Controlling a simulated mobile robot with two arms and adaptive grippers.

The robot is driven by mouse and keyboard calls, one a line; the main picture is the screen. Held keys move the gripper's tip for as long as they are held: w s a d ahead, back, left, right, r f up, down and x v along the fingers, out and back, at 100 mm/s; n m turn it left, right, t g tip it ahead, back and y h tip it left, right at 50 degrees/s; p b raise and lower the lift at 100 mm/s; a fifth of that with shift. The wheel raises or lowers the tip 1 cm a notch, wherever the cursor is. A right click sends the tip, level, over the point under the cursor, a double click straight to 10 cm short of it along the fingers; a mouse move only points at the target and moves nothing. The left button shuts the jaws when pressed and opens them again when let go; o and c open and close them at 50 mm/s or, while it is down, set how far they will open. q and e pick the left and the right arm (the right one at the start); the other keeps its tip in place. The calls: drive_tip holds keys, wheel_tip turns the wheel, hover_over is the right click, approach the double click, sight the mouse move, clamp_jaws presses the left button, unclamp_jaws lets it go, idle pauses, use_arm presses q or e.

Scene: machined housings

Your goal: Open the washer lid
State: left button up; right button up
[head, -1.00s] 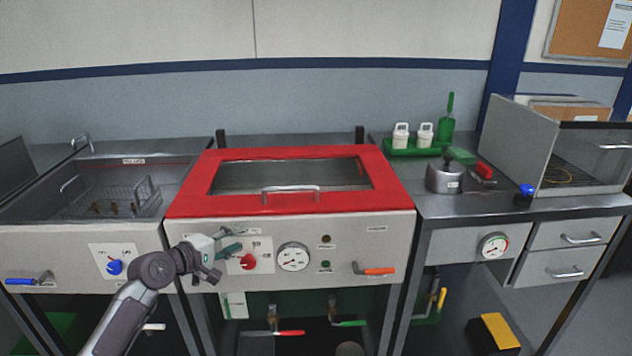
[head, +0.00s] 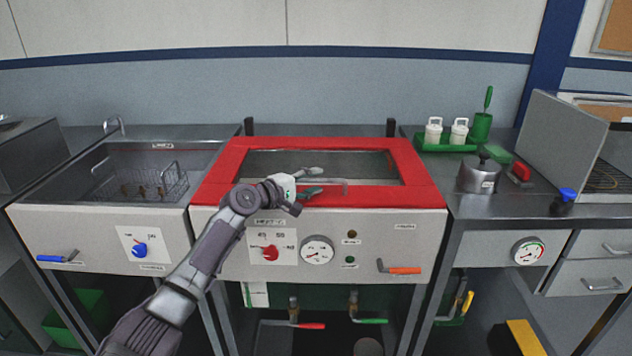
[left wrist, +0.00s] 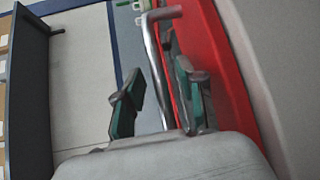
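The washer lid (head: 410,165) is a red frame with a window, lying closed on the middle unit. Its metal bar handle (head: 345,186) is on the front strip, partly hidden by my left gripper (head: 317,181). The left gripper is open at the handle. In the left wrist view, the handle (left wrist: 154,62) runs between the two green-padded fingers of the gripper (left wrist: 158,80), with the red lid (left wrist: 225,75) to the right. I cannot tell whether either finger touches the bar. My right gripper is not in view.
Below the lid, the front panel (head: 375,235) carries a red knob (head: 270,253), a gauge (head: 317,250) and an orange lever (head: 404,270). A basin with a wire basket (head: 150,187) is left. A kettle (head: 478,176) stands right. The space above the lid is clear.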

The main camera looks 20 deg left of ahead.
use_arm(q)
drive_tip(key=shift+w+d+f, duration=0.15)
drive_tip(key=shift+w+d, duration=0.15)
drive_tip(key=shift+w, duration=0.3)
clamp_jaws()
